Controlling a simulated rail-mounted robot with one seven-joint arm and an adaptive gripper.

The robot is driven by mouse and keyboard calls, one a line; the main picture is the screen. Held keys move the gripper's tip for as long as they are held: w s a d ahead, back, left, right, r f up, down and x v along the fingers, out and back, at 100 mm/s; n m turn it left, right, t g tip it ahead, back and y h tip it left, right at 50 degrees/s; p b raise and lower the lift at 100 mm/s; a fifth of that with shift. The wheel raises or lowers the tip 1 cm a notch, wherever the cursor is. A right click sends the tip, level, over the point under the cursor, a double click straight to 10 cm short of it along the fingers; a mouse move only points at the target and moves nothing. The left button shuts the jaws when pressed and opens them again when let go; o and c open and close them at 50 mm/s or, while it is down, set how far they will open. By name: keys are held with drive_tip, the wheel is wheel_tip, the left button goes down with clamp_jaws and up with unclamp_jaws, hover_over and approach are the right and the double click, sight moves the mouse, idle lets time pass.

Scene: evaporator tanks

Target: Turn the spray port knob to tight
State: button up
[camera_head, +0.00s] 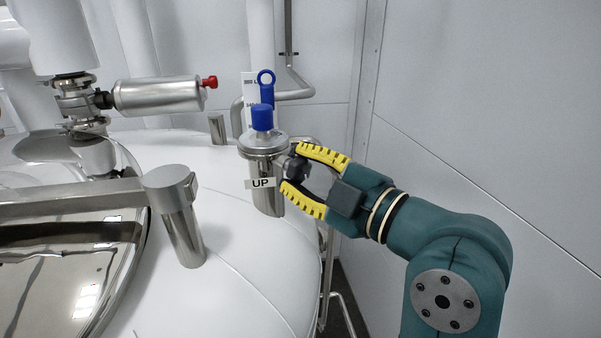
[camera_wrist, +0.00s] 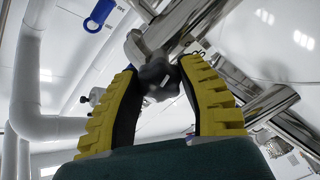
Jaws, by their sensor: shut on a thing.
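The spray port is a steel cylinder (camera_head: 265,165) with an "UP" label, standing at the edge of the white tank top. A dark, lobed knob (camera_head: 298,164) sticks out of its right side. The knob also shows in the wrist view (camera_wrist: 158,80), at the end of a steel fitting. My gripper (camera_head: 291,168) has its two yellow-ribbed fingers closed on the knob from the right. In the wrist view the gripper's fingertips (camera_wrist: 158,70) touch the knob on both sides. The knob's far side and any tight or loose marking on it cannot be made out.
A blue cap (camera_head: 262,117) and a blue ring (camera_head: 266,85) stand above the port. A steel post (camera_head: 176,215) stands to the left, and a valve with a red tip (camera_head: 158,95) is behind. Pipes run behind the port. A wall (camera_head: 480,100) closes the right side.

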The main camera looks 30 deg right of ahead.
drive_tip(key=m, duration=0.4)
drive_tip(key=shift+a+m, duration=0.1)
drive_tip(key=shift+m, duration=0.2)
drive_tip(key=m+p, duration=0.1)
drive_tip(key=m, duration=0.4)
drive_tip(key=shift+r, duration=0.1)
drive_tip(key=m+p, duration=0.2)
drive_tip(key=m, duration=0.3)
drive_tip(key=m+p, duration=0.2)
drive_tip(key=m, duration=0.3)
drive_tip(key=shift+m, duration=0.3)
drive_tip(key=o, duration=1.2)
drive_tip(key=shift+w, duration=0.1)
drive_tip(key=shift+d, duration=0.2)
